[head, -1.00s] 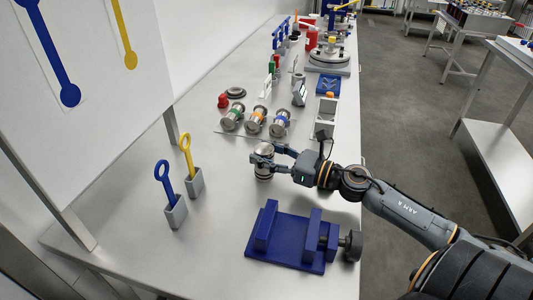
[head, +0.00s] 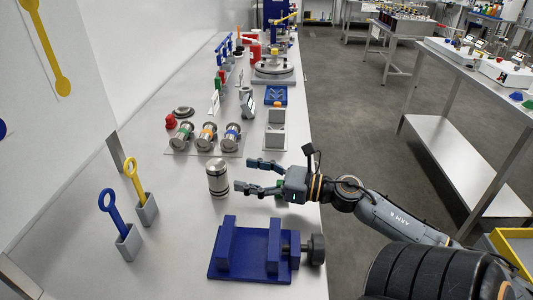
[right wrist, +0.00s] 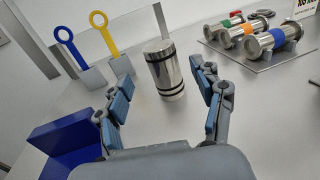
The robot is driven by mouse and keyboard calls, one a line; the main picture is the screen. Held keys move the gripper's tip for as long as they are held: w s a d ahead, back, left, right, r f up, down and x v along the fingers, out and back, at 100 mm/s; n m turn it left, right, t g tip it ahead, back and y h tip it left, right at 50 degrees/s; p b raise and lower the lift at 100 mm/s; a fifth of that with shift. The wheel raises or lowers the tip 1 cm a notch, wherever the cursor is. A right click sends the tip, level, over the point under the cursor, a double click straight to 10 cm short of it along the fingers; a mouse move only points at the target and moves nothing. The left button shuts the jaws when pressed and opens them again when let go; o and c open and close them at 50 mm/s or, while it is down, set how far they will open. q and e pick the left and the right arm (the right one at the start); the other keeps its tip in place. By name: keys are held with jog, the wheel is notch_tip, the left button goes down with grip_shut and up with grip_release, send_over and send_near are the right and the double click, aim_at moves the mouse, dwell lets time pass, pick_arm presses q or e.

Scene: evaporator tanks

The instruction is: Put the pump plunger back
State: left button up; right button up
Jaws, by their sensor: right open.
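A steel cylinder with black bands (head: 217,180), which looks like the pump plunger, stands upright on the bench. It also shows in the right wrist view (right wrist: 165,72), ahead of the fingertips and lined up with the gap between them. My right gripper (head: 243,175) is open and empty, just right of the cylinder and apart from it. Three steel cylinders with green, orange and blue bands (head: 207,136) lie on a plate (head: 175,147) behind. My left gripper is not in view.
A blue vise (head: 250,250) sits in front of the cylinder. Holders with a blue ring-handled tool (head: 109,205) and a yellow one (head: 132,175) stand left. A grey upright box (head: 275,130) stands behind my gripper. Bare bench lies around the cylinder.

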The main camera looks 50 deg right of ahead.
jog(key=shift+v, duration=2.05)
